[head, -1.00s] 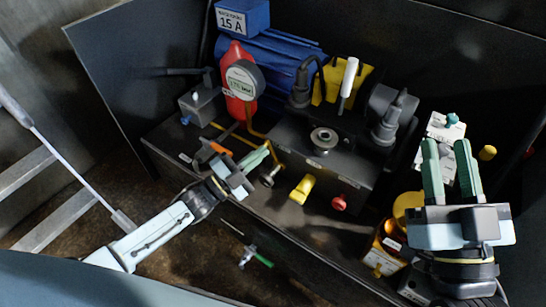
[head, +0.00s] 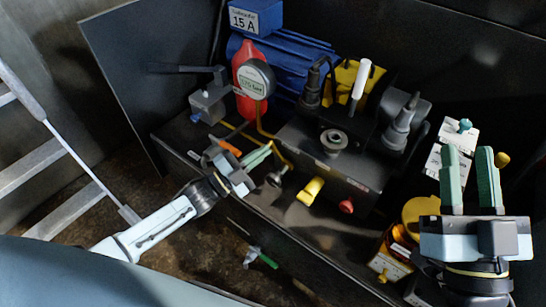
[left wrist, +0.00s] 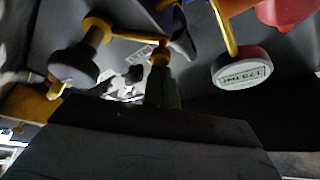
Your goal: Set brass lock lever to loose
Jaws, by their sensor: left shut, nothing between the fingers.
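My left gripper (head: 262,154) is shut and empty, low in front of the pump unit, beside a grey round knob (head: 275,178). In the left wrist view its green fingertips (left wrist: 163,88) point at a brass-coloured fitting (left wrist: 160,52), which has a thin brass arm running left to a dark knob (left wrist: 75,66). This fitting looks like the lock lever. Touch or gap between it and the fingers cannot be told. In the head view the fitting is hard to make out near the fingers. My right gripper (head: 468,182) is open and empty at the right.
A pressure gauge (head: 257,79) and red bottle (head: 246,62) stand behind the left gripper. The dark valve block (head: 330,160) carries a yellow handle (head: 310,191) and a red knob (head: 346,206). An amber jar (head: 400,240) stands near the right gripper.

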